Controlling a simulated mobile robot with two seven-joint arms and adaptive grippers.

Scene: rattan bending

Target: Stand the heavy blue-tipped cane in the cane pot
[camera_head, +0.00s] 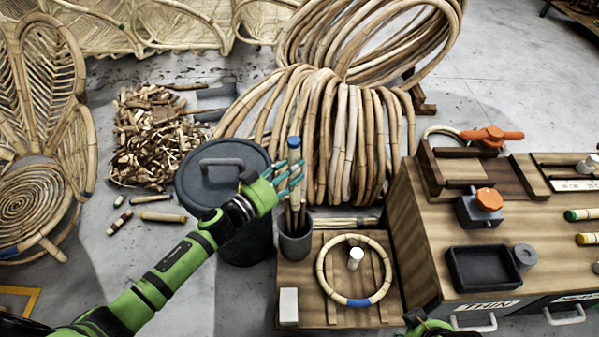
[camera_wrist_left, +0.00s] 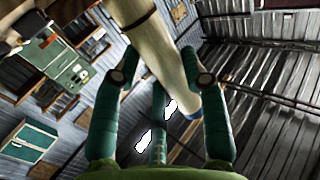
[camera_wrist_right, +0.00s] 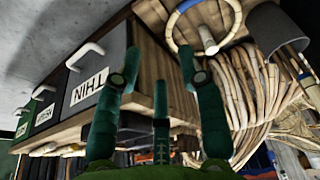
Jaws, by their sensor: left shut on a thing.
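The blue-tipped cane (camera_head: 294,148) stands nearly upright, blue end up. My left gripper (camera_head: 290,178) is shut on it just below the blue tip. In the left wrist view the pale cane (camera_wrist_left: 158,45) passes between the fingers. The cane pot (camera_head: 296,242), a dark grey cylinder, is directly below; it also shows in the right wrist view (camera_wrist_right: 275,30). The cane's lower part goes down to the pot's mouth, and its bottom end is hidden. My right gripper (camera_wrist_right: 158,75) is open and empty near the drawer front; only its edge shows at the bottom of the head view.
A lidded dark bin (camera_head: 222,170) stands left of the pot. A rattan ring with a blue band (camera_head: 358,302) lies around a white-topped peg on the low wooden board. A workbench (camera_head: 440,235) with drawers is at right. Bent cane coils (camera_head: 340,130) stand behind.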

